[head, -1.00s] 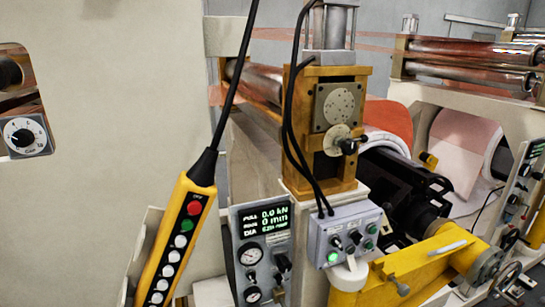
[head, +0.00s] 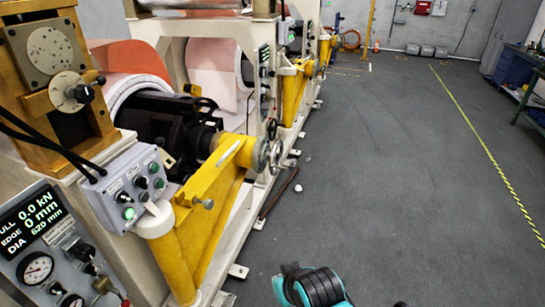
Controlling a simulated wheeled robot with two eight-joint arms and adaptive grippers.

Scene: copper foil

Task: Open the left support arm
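The nearer yellow support arm (head: 205,200) is at the left-centre in the head view. It reaches from a pale round-topped post (head: 154,220) at its near end toward a grey round hub (head: 260,154) at its far end. The black roll shaft (head: 180,128) points at the arm's inner side; I cannot tell if they touch. A small knob (head: 207,203) sticks out of the arm's side. A second yellow support arm (head: 293,95) stands farther back. Neither of my grippers shows; only a teal and black part of my arm is at the bottom edge.
A grey button box (head: 133,185) with a lit green button sits beside the post. A gauge panel (head: 45,250) is at the lower left. A handwheel (head: 275,155) stands by the hub. The grey floor (head: 390,170) to the right is wide and clear.

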